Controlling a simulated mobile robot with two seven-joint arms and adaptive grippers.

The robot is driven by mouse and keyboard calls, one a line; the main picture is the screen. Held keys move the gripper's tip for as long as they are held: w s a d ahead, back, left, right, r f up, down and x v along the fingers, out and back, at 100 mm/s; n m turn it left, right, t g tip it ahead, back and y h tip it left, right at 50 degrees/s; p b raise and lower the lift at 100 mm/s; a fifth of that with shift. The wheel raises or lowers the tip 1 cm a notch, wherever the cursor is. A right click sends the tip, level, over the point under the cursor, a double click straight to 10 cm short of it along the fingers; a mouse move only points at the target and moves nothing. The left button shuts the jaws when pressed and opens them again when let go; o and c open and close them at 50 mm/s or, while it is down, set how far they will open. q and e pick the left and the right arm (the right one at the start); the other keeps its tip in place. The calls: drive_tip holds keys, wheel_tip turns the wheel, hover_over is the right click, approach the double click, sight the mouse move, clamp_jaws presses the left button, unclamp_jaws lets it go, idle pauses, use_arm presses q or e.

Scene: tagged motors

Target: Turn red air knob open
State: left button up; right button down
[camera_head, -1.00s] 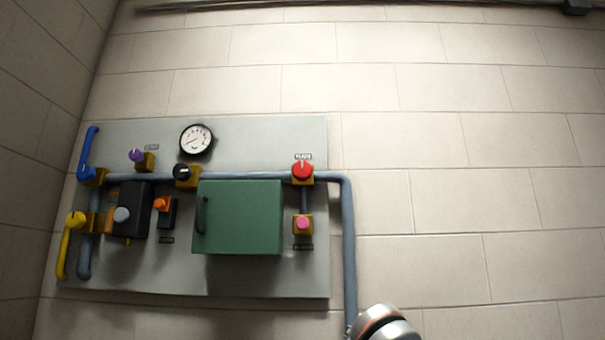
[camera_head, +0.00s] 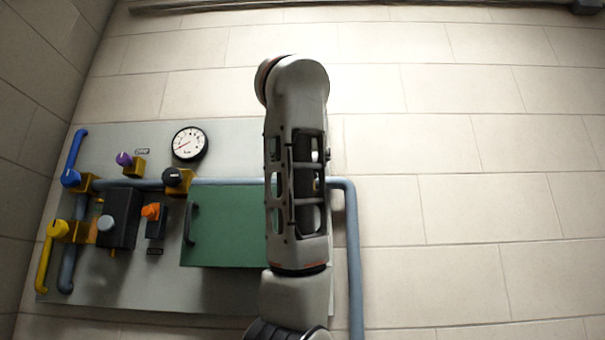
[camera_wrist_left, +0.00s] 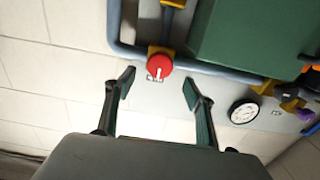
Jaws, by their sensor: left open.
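The red knob (camera_wrist_left: 159,66) with a white pointer line shows in the left wrist view, mounted on a yellow block on the blue-grey pipe (camera_wrist_left: 127,48). A small label sits beside it, partly hidden. My left gripper (camera_wrist_left: 159,88) is open and empty, its two fingers spread to either side of the knob's line and apart from it in the picture. In the head view one of my arms stands upright over the panel's right part and hides the red knob. The right gripper is not in view.
The grey panel (camera_head: 228,150) carries a green box (camera_head: 228,228), a gauge (camera_head: 189,143), a black knob (camera_head: 173,177), a purple knob (camera_head: 124,159), an orange knob (camera_head: 150,211), and blue (camera_head: 71,178) and yellow (camera_head: 58,229) handles. Bare tiled wall lies to the right.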

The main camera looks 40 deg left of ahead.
use_arm(q)
drive_tip(key=p+x, duration=0.1)
drive_tip(key=x, duration=0.6)
drive_tip(key=shift+p, duration=0.35)
drive_tip(key=shift+f, duration=0.1)
drive_tip(key=shift+c, duration=0.5)
drive_tip(key=c, duration=1)
